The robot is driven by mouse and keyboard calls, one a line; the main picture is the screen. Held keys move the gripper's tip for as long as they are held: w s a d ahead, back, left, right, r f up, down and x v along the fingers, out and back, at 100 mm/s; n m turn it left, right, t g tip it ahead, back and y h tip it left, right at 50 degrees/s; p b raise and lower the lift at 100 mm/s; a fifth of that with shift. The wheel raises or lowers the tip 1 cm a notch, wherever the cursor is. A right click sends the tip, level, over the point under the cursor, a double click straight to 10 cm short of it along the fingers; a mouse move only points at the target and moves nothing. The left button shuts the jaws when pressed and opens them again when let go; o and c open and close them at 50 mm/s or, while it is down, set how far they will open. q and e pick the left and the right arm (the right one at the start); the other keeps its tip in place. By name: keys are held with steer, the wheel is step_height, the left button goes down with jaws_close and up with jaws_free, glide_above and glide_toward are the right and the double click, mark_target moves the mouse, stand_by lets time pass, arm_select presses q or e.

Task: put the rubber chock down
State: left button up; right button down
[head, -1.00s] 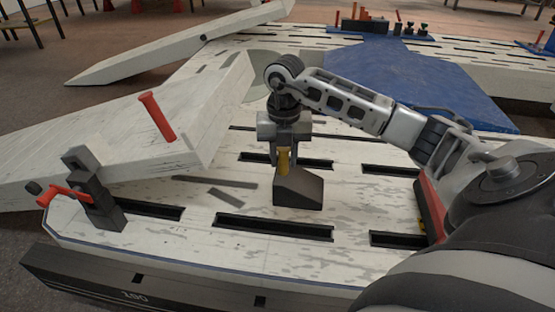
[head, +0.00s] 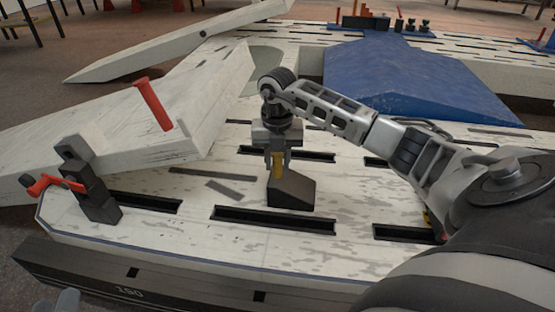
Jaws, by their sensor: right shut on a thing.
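The rubber chock (head: 292,192) is a dark wedge-shaped block with a sloping top, at the middle of the bench. My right gripper (head: 277,174) points straight down and is shut on the chock's upper left part. The chock's underside looks at or very close to the pale slotted bench top (head: 330,250); I cannot tell whether it touches. Only a small grey piece of what seems to be my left gripper (head: 68,300) shows at the bottom left edge, and its jaws cannot be made out.
A dark clamp (head: 90,185) with a red handle stands at the front left. A pale beam with a red handle (head: 154,104) lies behind it. A long slot (head: 275,220) runs in front of the chock. A blue panel (head: 405,80) lies at the back right.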

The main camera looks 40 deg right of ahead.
steer(key=c, duration=1.1)
jaws_free()
arm_select(q)
steer(key=shift+f, duration=0.1)
arm_select(e)
step_height(320, 180, up, 12)
steer(key=p, duration=0.4)
steer(key=shift+f+p, duration=0.2)
steer(key=shift+p, duration=0.2)
arm_select(q)
steer(key=shift+s+a+f+m+g+y, duration=0.25)
steer(key=shift+f+g+y, duration=0.2)
steer(key=shift+f, duration=0.15)
steer(key=shift+s+a+f+m+g+y, duration=0.1)
steer(key=shift+a+f+m+g+y, duration=0.15)
steer(key=shift+f+g+y, duration=0.25)
arm_select(e)
steer(key=shift+r, duration=0.35)
